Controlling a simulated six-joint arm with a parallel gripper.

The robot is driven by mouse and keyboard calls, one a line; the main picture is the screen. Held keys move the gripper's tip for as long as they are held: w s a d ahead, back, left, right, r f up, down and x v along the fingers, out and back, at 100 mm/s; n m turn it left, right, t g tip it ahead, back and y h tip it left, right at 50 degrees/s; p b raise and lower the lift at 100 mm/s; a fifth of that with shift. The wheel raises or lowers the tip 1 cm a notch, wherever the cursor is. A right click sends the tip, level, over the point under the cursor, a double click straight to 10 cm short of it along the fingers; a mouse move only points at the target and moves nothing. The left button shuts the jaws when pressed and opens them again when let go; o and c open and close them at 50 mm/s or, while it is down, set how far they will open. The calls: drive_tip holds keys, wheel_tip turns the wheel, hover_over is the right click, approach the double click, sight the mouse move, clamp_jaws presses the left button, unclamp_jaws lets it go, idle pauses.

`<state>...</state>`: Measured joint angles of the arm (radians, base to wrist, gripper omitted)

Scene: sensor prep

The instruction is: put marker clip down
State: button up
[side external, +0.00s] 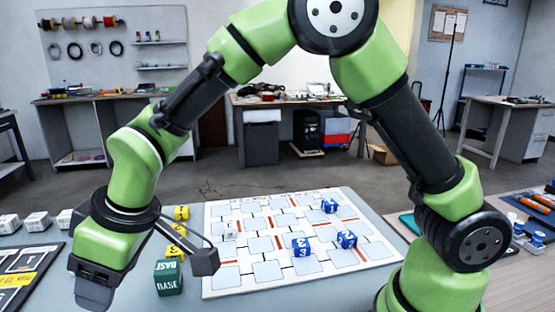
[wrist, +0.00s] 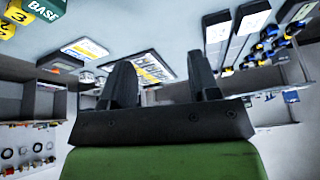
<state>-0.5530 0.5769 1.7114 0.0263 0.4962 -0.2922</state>
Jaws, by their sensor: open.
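My gripper (side external: 150,277) is at the lower left in the side view, with its dark fingers spread apart. In the wrist view the two fingers (wrist: 160,75) also stand apart, with nothing between them. I cannot pick out a marker clip for certain in either view. A green block marked BASE (side external: 168,279) stands close to my gripper on the grey table; it also shows at the top left of the wrist view (wrist: 42,9). A white grid board (side external: 330,273) lies to the right, with blue numbered cubes (side external: 301,246) on it.
Yellow numbered cubes (side external: 181,212) stand by the board's left edge, partly behind my gripper. White blocks (side external: 38,221) stand at the far left. A dark tray with white and yellow labels (side external: 22,283) lies at the left edge. Many board cells are bare.

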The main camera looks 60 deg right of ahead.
drive_tip(key=s+d+r+m+t, duration=0.2)
drive_tip(key=s+d+r+m, duration=0.5)
drive_tip(key=d+r, duration=0.55)
drive_tip(key=s+d+m, duration=0.2)
drive_tip(key=s+d, duration=0.1)
drive_tip(key=s, duration=0.3)
drive_tip(key=s+d+m+t+h, duration=0.1)
drive_tip(key=s+d+m, duration=0.1)
drive_tip(key=s, duration=0.4)
drive_tip(key=shift+d, duration=0.8)
